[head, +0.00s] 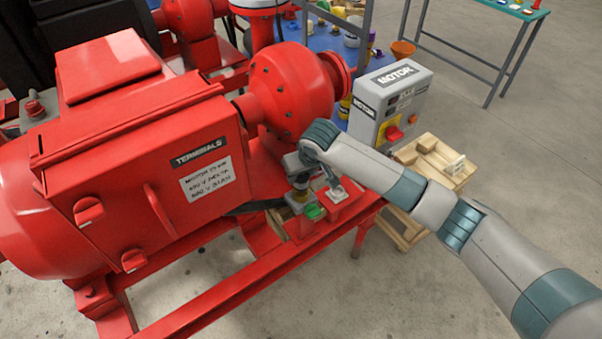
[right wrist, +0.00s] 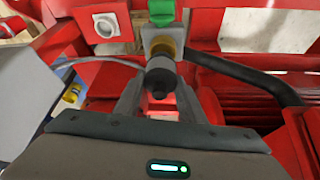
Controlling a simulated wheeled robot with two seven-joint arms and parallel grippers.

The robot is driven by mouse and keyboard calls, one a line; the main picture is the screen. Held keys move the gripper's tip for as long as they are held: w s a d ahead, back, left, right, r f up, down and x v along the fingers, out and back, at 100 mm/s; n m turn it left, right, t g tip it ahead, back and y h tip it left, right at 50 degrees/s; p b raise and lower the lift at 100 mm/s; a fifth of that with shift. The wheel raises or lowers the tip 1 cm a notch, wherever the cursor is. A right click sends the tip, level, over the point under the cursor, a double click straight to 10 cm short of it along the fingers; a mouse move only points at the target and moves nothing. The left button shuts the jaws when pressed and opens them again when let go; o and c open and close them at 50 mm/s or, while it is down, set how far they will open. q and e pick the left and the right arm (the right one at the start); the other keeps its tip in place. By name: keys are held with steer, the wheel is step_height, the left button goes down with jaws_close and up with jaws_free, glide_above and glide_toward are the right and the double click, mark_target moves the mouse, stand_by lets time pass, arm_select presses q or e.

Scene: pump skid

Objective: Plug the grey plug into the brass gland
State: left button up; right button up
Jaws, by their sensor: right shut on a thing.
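The grey plug (right wrist: 160,80) is a short dark grey cylinder between the two fingers of my right gripper (right wrist: 160,94), which is shut on it. The brass gland (right wrist: 164,48) is a yellowish ring on a small grey box, directly beyond the plug in the right wrist view. The plug overlaps the gland there; I cannot tell whether it is touching or inside it. In the head view my right gripper (head: 298,180) points down over the brass gland (head: 299,196), and my wrist hides most of the plug. My left gripper is not in view.
A green block (head: 314,212) sits beside the gland, near a grey square fitting (head: 335,193) on the red skid. The red terminal box (head: 150,165) stands close on the left. A grey motor box (head: 391,105) and wooden crate (head: 440,160) are to the right. A black cable (right wrist: 245,72) runs nearby.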

steer(key=shift+f+b, duration=0.35)
steer(key=shift+f, duration=1.25)
stand_by(0.3)
steer(key=o, duration=1.2)
steer(key=shift+o, duration=0.2)
steer(key=b+v, duration=0.3)
steer(key=v, duration=1.4)
steer(key=shift+r, duration=0.25)
steer(key=shift+s+f, duration=0.15)
